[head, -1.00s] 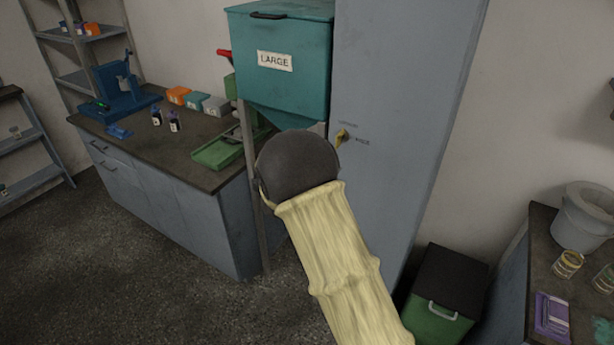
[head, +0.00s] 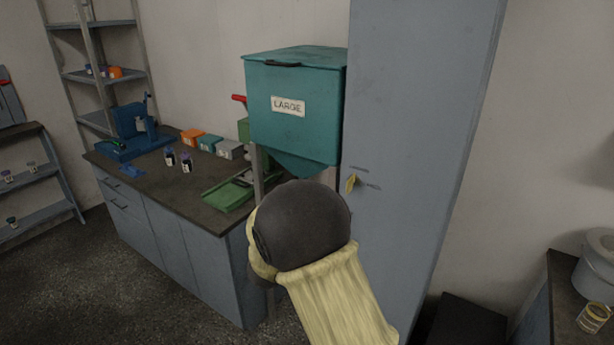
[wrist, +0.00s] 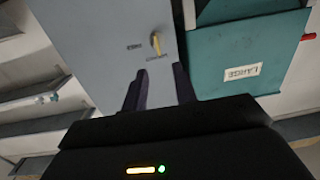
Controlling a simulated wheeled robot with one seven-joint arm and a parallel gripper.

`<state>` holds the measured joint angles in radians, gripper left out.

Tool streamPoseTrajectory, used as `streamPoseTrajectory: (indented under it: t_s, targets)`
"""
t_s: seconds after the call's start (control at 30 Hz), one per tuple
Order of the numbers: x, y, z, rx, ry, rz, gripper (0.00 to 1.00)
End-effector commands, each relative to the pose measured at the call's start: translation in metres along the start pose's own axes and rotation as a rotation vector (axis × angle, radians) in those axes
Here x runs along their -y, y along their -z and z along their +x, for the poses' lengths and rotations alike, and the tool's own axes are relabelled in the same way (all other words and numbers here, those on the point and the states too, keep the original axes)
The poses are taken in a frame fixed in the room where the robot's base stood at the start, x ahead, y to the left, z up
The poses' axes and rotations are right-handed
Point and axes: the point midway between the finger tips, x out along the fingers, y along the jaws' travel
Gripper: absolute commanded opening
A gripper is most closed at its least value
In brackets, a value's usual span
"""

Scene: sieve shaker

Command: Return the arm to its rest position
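My arm, with a cream sleeve and a dark rounded joint, reaches up the middle of the head view; it hides my gripper there. In the wrist view my gripper (wrist: 158,88) shows two dark fingers spread apart, with nothing between them. They point toward the tall grey cabinet (wrist: 95,45), which has a small yellow lever (wrist: 155,43). The cabinet (head: 420,130) and lever (head: 351,183) also show in the head view, just above and right of the dark joint.
A teal hopper marked LARGE (head: 295,110) hangs left of the cabinet. The workbench (head: 150,185) holds a blue device (head: 138,130), small bottles, coloured boxes and a green tray (head: 228,195). A dark counter (head: 570,300) stands at lower right. Open floor lies at lower left.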

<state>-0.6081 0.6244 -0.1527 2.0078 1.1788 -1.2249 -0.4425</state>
Motion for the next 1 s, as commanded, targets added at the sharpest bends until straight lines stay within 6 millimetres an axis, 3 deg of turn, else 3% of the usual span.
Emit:
streamPoseTrajectory:
  t_s: [0.23, 0.43, 0.67, 1.0]
  targets:
    - [-0.014, -0.003, 0.01, 0.233, 0.215, 0.022, 0.28]
    - [-0.04, -0.018, -0.013, 0.484, 0.39, -0.012, 0.28]
    - [-0.096, -0.039, -0.066, 0.791, 0.513, -0.116, 0.28]
    - [-0.214, -0.064, -0.16, 1.204, 0.505, -0.353, 0.28]
